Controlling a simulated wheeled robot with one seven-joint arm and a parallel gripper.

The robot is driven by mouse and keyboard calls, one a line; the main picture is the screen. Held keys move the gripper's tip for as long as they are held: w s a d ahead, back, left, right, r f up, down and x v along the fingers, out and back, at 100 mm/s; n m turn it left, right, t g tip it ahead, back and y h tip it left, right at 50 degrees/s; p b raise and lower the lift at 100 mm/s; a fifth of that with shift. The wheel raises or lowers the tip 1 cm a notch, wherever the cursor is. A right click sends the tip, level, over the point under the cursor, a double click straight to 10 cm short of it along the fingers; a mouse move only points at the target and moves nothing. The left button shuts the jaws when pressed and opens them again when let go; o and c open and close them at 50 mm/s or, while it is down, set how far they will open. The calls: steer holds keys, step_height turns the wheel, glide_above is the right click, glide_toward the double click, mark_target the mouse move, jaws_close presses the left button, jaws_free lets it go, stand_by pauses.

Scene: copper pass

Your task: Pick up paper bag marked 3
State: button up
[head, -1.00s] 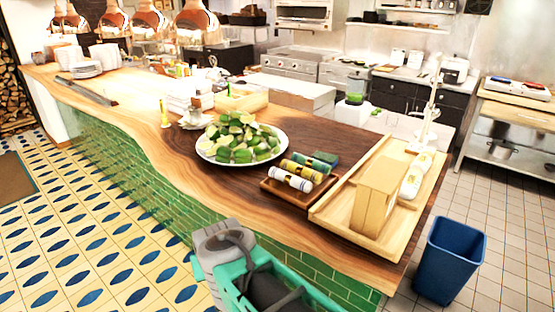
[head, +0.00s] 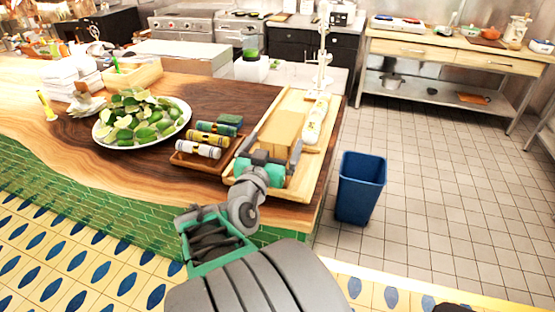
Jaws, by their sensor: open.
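A tan paper bag (head: 281,131) stands in a light wooden tray (head: 312,158) near the right end of the counter. No number shows on the faces of the bag that I see. My gripper (head: 270,160) is over the near part of the tray, right at the near side of the bag. Its jaws are open. The gripper hides the bag's lower near part, and I cannot tell whether it touches the bag.
White round items (head: 316,122) stand right of the bag in the tray. A small dark tray of rolls (head: 198,150) and a plate of limes (head: 143,119) sit to the left. A white stand (head: 323,50) rises behind. A blue bin (head: 360,187) stands on the floor.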

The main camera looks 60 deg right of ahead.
mark_target(283, 127)
steer(key=d+p, duration=0.1)
steer(key=d, duration=0.1)
steer(key=d+p, duration=0.1)
steer(key=d, duration=0.2)
steer(key=w+d+p, duration=0.1)
steer(key=d, duration=0.1)
steer(key=shift+d+r+p, duration=0.15)
steer(key=shift+d+p, duration=0.1)
steer(key=shift+p, duration=0.05)
steer(key=shift+a, duration=0.1)
steer(key=c, duration=1.8)
steer(key=shift+c, duration=0.5)
steer(key=shift+r, duration=0.1)
